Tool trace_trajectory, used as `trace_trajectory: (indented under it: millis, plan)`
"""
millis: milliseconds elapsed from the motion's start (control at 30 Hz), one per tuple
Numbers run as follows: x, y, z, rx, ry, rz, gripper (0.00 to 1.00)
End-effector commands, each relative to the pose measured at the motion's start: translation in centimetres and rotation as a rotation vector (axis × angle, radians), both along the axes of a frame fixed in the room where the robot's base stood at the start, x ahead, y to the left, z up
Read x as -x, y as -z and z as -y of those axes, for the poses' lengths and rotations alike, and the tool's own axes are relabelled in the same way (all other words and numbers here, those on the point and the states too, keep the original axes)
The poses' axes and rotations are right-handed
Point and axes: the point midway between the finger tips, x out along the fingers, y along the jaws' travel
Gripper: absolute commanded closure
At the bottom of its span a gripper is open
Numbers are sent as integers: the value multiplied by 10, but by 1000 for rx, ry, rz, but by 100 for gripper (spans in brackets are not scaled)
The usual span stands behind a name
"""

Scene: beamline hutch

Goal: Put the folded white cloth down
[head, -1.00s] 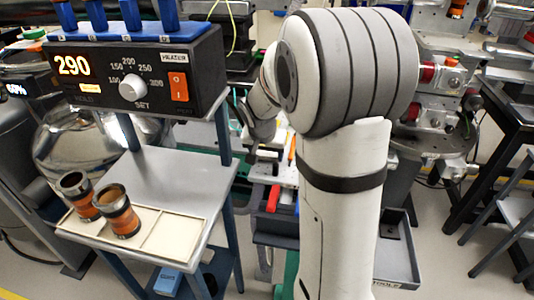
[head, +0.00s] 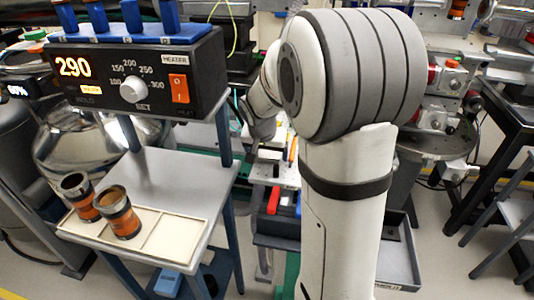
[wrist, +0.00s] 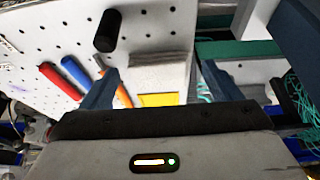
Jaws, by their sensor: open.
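The folded white cloth (wrist: 160,72) looks like a pale, layered block in the wrist view. It lies on a white perforated board (wrist: 60,22), just past the yellow patch. My gripper (wrist: 161,80) has its two blue-grey fingers spread apart, one toward each side of the cloth. I cannot tell whether either finger touches it. In the head view my arm hides most of the board, and I cannot make out the cloth there.
A black post (wrist: 108,30) stands on the board near the cloth. Red (wrist: 60,80), blue (wrist: 84,78) and orange (wrist: 120,90) tool handles lie left of it. Teal strands (wrist: 300,95) hang at right. A heater box (head: 125,75) and tray (head: 175,238) stand left.

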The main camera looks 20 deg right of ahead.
Motion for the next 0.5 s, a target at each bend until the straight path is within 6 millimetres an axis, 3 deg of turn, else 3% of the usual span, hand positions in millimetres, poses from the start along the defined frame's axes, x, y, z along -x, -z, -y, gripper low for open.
trace_trajectory:
  millis: [300, 500]
  plan:
    - [21, -66, -15, 0, -1, 5, 16]
    - [30, -93, -21, 1, 0, 3, 16]
